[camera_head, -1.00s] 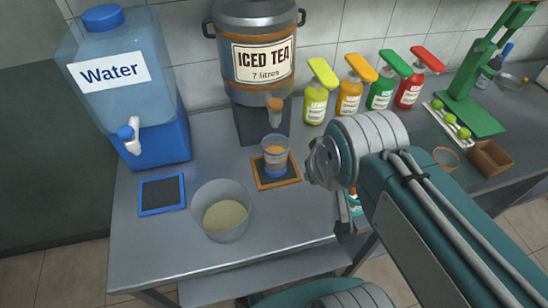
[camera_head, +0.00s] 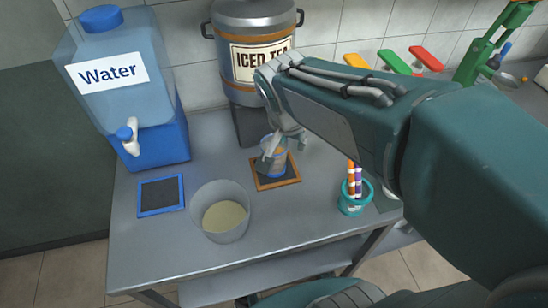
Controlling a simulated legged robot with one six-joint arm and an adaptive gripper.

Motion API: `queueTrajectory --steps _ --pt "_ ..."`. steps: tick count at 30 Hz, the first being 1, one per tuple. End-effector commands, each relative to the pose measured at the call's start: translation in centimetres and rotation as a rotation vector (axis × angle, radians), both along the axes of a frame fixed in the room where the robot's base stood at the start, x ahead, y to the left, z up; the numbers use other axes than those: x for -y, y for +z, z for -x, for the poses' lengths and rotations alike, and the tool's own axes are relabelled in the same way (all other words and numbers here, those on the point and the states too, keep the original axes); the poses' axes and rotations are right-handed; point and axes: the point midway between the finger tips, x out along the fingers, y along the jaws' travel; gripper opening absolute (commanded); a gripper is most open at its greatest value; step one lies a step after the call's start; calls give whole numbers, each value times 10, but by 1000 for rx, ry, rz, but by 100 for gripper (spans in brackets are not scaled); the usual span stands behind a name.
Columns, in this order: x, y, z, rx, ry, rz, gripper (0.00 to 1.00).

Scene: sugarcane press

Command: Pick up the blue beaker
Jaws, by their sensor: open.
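The blue beaker (camera_head: 272,168) stands upright on a small dark mat with an orange frame (camera_head: 283,182), below the iced tea dispenser. It is clear with blue and orange markings. My gripper (camera_head: 279,150) is open and right at the beaker's upper part, with fingers pointing down and one at its left side. The gripper hides part of the beaker's rim. Whether the fingers touch the beaker I cannot tell.
The iced tea dispenser (camera_head: 226,58) stands close behind. The water dispenser (camera_head: 123,95) and an empty blue-framed mat (camera_head: 162,193) are at left. A large clear tub (camera_head: 213,193) stands in front. A teal cup (camera_head: 351,208) with striped sticks is at right.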

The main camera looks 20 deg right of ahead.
Motion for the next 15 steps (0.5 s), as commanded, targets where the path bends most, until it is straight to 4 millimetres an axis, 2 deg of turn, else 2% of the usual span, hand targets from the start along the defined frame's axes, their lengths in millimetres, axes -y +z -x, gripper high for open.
queueTrajectory --steps 1,9,15 --pt "-3 -7 -11 -10 -50 4 45" --pt "-15 -41 -61 5 -352 33 45" --pt "-23 -61 -84 35 -497 49 45"
